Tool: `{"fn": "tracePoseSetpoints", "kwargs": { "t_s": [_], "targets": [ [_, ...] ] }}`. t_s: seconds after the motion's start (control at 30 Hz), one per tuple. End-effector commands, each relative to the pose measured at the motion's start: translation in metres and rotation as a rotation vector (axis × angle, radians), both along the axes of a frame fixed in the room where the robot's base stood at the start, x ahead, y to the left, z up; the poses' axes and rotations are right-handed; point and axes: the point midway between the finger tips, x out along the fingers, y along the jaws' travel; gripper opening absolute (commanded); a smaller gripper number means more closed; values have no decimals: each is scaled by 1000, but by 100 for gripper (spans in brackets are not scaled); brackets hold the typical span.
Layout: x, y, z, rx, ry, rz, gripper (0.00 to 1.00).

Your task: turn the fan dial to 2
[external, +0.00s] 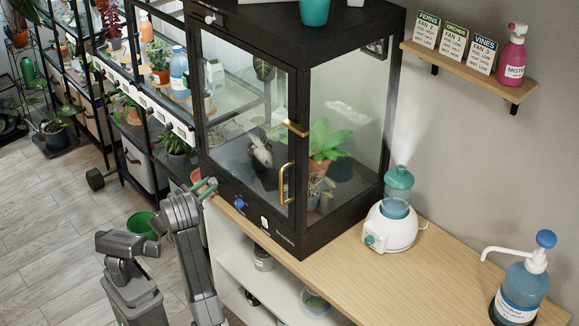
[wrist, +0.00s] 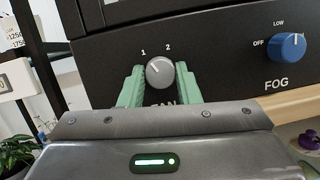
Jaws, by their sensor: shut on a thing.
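The fan dial (wrist: 159,72) is a small grey round knob on the black front panel of the glass cabinet (external: 250,215), with the marks 1 and 2 above it. Its pale pointer line seems to lean to the upper left, towards the 1. My gripper (wrist: 160,84) has its green fingers shut on the fan dial, one on each side. In the external view my gripper (external: 206,188) is at the left end of the panel and hides the dial. The FAN label below the dial is partly covered by my gripper.
The blue FOG knob (wrist: 287,46), marked OFF and LOW, is right of the fan dial. A brass door handle (external: 286,183) sticks out above the panel. A white humidifier (external: 390,228) stands on the wooden counter, right of the cabinet. Signs (external: 453,45) stand on a wall shelf.

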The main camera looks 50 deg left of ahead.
Motion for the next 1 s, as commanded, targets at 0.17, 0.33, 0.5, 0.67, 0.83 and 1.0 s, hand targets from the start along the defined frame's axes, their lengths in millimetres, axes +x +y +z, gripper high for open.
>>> {"fn": "tracePoseSetpoints", "kwargs": {
  "t_s": [0.17,0.33,0.5,0.67,0.83,1.0],
  "targets": [
    [0,1,-1,166,2,1,7],
    [0,2,0,328,1,0,7],
    [0,3,1,489,1,0,7],
    [0,3,2,634,2,-1,7],
    [0,3,2,770,1,0,7],
    [0,4,3,874,2,-1,7]
  ]
}}
